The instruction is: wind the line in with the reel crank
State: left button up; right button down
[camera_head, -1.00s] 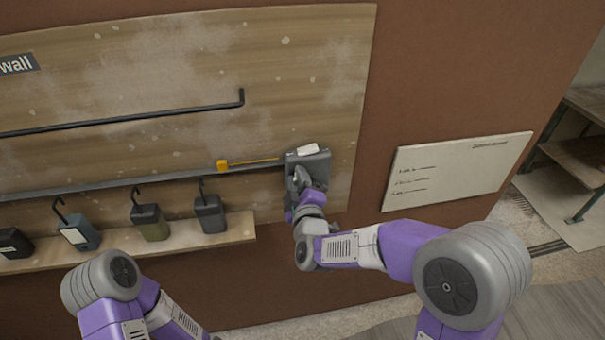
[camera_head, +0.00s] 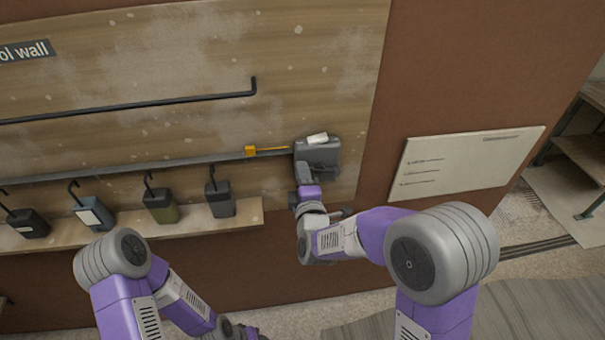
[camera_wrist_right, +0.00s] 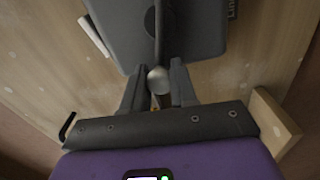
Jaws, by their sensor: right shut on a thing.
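The grey reel box (camera_head: 321,153) is mounted on the wooden wall board, with a white label on top. My right gripper (camera_head: 299,181) is at the box's lower left. In the right wrist view, the dark crank arm (camera_wrist_right: 158,40) crosses the box face (camera_wrist_right: 190,30) and ends in a pale round knob (camera_wrist_right: 158,79). The right fingers are shut on this knob. The left arm shows at bottom left, its gripper out of view.
A shelf (camera_head: 240,212) below holds several hooked containers, including a green one (camera_head: 160,206) and a grey one (camera_head: 220,199). A dark rail (camera_head: 140,171) and a bent bar (camera_head: 140,107) cross the board. A paper sign (camera_head: 465,163) hangs right.

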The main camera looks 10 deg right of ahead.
jog(key=c, duration=0.9)
grip_release()
jog(key=shift+s+d, duration=0.15)
jog(key=shift+s, duration=3.65)
